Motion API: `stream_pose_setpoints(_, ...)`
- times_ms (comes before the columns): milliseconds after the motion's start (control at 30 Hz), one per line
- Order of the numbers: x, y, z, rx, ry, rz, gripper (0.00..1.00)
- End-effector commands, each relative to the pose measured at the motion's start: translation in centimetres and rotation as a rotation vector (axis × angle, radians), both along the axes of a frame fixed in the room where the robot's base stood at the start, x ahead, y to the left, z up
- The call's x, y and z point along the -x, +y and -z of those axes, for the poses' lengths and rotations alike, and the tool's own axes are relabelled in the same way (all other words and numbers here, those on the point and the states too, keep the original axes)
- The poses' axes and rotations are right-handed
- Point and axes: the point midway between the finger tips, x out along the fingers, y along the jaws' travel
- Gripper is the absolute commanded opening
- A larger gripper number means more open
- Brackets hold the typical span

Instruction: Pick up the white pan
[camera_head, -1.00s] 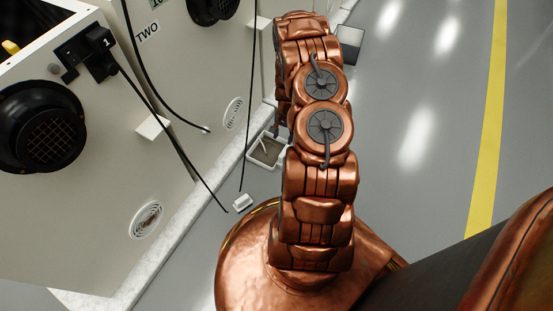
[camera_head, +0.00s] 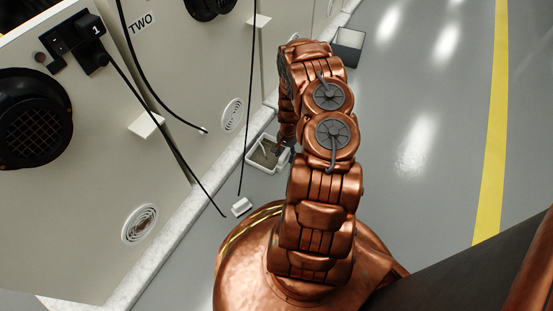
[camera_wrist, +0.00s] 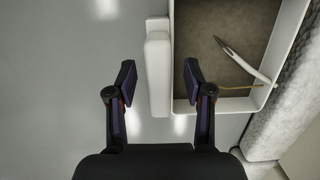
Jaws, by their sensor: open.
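The white pan (camera_head: 256,162) sits on the floor beside the cabinet base in the head view. In the wrist view the pan (camera_wrist: 291,42) shows a brown-grey inside, with a slim white tool with a dark tip and a thin brown stick in it. A white bar-like handle (camera_wrist: 158,60) runs along its left side. My gripper (camera_wrist: 160,74) is open, with one finger left of the handle and the other right of it, over the pan's edge. I cannot tell how far above the handle the fingertips are. In the head view my arm partly hides the gripper.
The cabinet row (camera_head: 90,190) with a pale stone-like base strip (camera_head: 150,262) stands close on the left. A grey open box (camera_head: 347,45) stands farther back. The floor to the right is clear.

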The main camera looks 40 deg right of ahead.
Motion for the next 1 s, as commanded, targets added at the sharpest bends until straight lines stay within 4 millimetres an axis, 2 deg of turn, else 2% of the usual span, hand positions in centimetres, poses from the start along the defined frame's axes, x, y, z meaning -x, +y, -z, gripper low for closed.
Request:
stream_pose_setpoints(233, 0.0, 0.02, 0.06, 0.0, 0.0, 0.0, 0.5)
stream_pose_setpoints(700, 0.01, 0.05, 0.07, 0.0, 0.0, 0.0, 0.01)
stream_pose_setpoints(1000, 0.01, 0.05, 0.07, 0.0, 0.0, 0.0, 0.0)
